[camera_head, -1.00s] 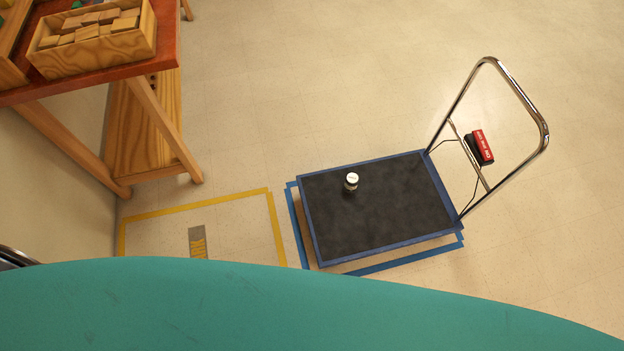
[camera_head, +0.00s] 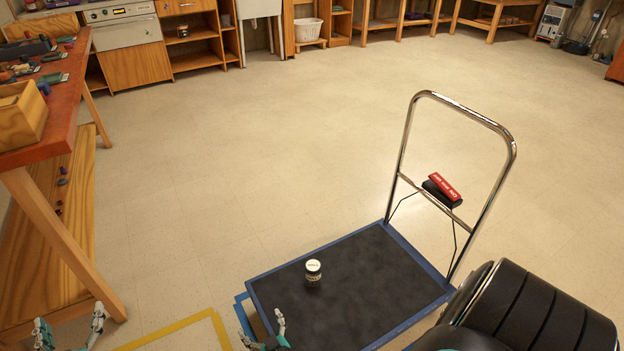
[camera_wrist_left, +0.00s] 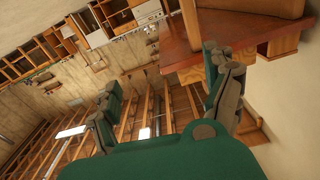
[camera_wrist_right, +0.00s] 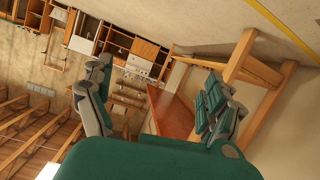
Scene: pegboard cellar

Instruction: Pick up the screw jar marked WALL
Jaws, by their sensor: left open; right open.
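A small dark jar with a white lid (camera_head: 313,270) stands upright on the black deck of a platform trolley (camera_head: 385,285) in the head view. Any marking on it is too small to read. My left gripper (camera_head: 70,330) is open and empty at the bottom left of the head view, well left of the jar. My right gripper (camera_head: 261,332) is open and empty at the bottom edge, left of the jar and nearer to me. Both wrist views show spread fingers, at the left wrist (camera_wrist_left: 162,88) and the right wrist (camera_wrist_right: 154,88); neither shows the jar.
A red-topped workbench (camera_head: 68,115) with a wooden box (camera_head: 20,115) stands at the left. Open floor lies beyond the trolley; shelves line the back.

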